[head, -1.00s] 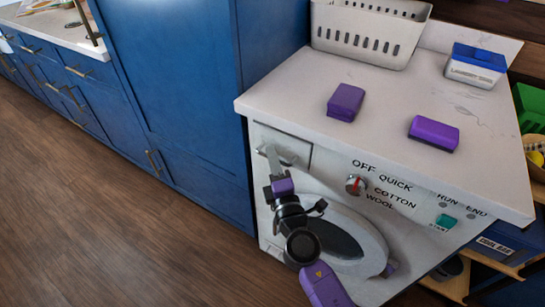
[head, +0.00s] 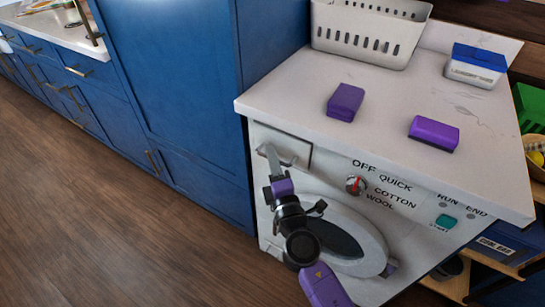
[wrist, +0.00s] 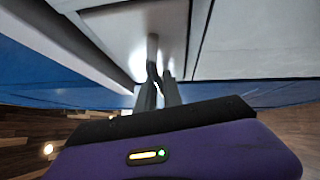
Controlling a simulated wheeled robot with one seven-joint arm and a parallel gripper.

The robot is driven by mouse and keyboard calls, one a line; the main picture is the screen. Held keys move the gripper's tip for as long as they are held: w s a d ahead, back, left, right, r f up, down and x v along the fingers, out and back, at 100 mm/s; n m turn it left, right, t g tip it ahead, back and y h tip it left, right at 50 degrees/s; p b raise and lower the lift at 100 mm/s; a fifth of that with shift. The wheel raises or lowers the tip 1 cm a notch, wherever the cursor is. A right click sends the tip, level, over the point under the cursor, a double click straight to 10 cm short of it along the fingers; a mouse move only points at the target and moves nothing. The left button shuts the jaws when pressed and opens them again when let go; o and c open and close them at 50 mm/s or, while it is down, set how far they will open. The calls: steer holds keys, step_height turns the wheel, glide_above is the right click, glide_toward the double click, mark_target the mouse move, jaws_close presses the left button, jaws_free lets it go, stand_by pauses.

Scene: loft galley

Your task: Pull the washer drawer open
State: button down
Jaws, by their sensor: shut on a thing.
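The white washer (head: 300,180) stands under a pale countertop. Its drawer (head: 285,146) is at the upper left of the front panel, with a grey pull handle on its face. In the head view the drawer face looks about flush with the panel. My gripper (head: 270,156) is at the drawer face, its fingers up against the handle. In the wrist view the two fingers (wrist: 157,85) are close together on the handle (wrist: 152,50), below the drawer front (wrist: 130,35). The exact contact is partly hidden by the fingers.
The dial (head: 356,185) and round door (head: 335,240) are right of and below the drawer. On top are two purple blocks (head: 345,101) (head: 434,132), a white basket (head: 370,35) and a blue-lidded tub (head: 475,65). A blue cabinet (head: 180,90) stands left; the floor (head: 110,210) in front is clear.

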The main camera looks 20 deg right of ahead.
steer(key=s+a+b, duration=0.2)
steer(key=s+a, duration=0.5)
steer(key=a, duration=0.2)
steer(key=shift+a, duration=0.35)
steer(key=c, duration=1.5)
jaws_free()
steer(key=s+a+f+b, duration=0.1)
steer(key=s, duration=0.6)
steer(key=shift+s, duration=0.35)
